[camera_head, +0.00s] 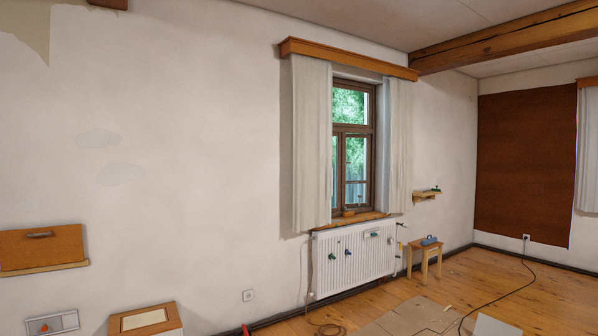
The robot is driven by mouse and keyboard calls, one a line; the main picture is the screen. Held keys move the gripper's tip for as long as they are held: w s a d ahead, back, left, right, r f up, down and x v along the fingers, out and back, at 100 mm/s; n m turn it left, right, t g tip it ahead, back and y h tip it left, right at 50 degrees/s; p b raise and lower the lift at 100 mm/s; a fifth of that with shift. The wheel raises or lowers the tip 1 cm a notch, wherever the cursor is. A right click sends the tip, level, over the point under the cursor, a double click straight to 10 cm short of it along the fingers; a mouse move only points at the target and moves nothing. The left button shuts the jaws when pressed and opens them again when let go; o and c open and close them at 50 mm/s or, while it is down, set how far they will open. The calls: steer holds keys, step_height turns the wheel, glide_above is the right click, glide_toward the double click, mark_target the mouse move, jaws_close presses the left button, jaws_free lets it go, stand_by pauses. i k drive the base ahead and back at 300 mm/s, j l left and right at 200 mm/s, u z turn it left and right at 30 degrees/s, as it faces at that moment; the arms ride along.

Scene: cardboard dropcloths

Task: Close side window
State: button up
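The side window (339,130) has a brown wooden frame and sits in the left wall, right of the picture's middle. It has upper and lower panes, with green foliage showing through the glass. Pale curtains hang on both sides, the left curtain (311,150) and the right curtain (396,145), and cover parts of its edges. A wooden sill (350,218) runs below it, with small objects on it. Whether a sash stands ajar is too small to tell. My gripper is not in view.
A white radiator (350,270) stands under the window. A small wooden stool (425,250) with a blue-grey object is right of it. Cardboard (395,322) and a dark cable (505,295) lie on the floor. A wooden-topped box (172,320) is at lower left.

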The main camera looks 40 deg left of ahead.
mark_target(368, 204)
steer(key=u, duration=1.15)
steer(key=i+l+z, duration=0.6)
steer(key=l+z, duration=0.15)
steer(key=l, duration=0.15)
steer(key=i+l+z, duration=0.4)
steer(key=i+z, duration=0.4)
steer(key=i+l+z, duration=0.15)
steer(key=i, duration=2.8)
steer(key=i+l+u, duration=0.1)
steer(key=i, duration=1.3)
steer(key=i+l, duration=0.1)
steer(key=i, duration=1.25)
steer(key=i+j+u, duration=0.1)
steer(key=i+u, duration=0.8)
steer(key=i+l+u, duration=0.2)
steer(key=u, duration=0.25)
steer(key=i+j+u, duration=0.2)
steer(key=i+u, duration=1.2)
steer(key=k+l, duration=0.05)
steer(key=k, duration=0.05)
